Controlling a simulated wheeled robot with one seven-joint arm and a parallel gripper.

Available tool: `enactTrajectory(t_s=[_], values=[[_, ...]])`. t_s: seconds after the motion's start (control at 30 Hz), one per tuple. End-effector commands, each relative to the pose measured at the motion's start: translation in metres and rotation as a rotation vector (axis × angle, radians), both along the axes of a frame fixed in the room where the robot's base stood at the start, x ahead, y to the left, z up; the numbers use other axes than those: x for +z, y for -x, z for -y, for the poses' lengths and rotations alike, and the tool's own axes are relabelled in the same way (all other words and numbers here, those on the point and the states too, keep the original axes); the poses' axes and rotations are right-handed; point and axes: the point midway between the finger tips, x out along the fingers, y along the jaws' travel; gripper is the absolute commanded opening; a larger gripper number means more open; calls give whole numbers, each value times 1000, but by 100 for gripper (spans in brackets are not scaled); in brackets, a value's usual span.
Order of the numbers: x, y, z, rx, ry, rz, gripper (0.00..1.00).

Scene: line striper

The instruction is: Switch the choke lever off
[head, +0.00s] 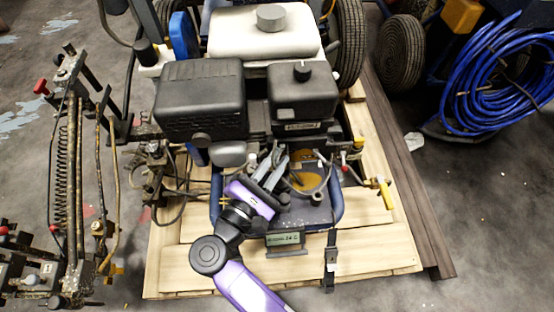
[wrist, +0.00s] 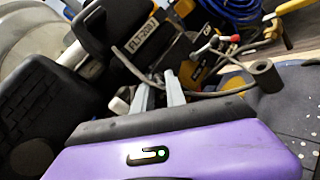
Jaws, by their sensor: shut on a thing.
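The engine (head: 303,95) of the line striper stands on a wooden pallet, with a black air-filter cover and a white tank. My gripper (head: 278,160) reaches in under the front edge of the engine, beside the black boxy cover at its right. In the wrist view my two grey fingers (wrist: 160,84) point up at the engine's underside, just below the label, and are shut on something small. The choke lever is not clearly visible; it appears to be between the fingertips, largely hidden by them. I cannot tell its position.
A red-tipped lever (wrist: 217,39) and cables lie right of my fingers in the wrist view. The black air-filter cover (head: 202,100) is close on the left. A yellow-handled valve (head: 384,193) stands at the right pallet edge. A blue hose coil (head: 497,85) hangs at far right.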

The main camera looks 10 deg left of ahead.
Motion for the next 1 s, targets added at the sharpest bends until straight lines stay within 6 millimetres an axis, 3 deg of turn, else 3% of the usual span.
enactTrajectory(t_s=[0.37, 0.4, 0.5, 1.0], values=[[-3, 0, 7, -22, 3, -5, 0], [-3, 0, 7, -22, 3, -5, 22], [-2, 0, 6, -19, 2, -4, 37], [-1, 1, 2, -8, 1, -1, 37]])
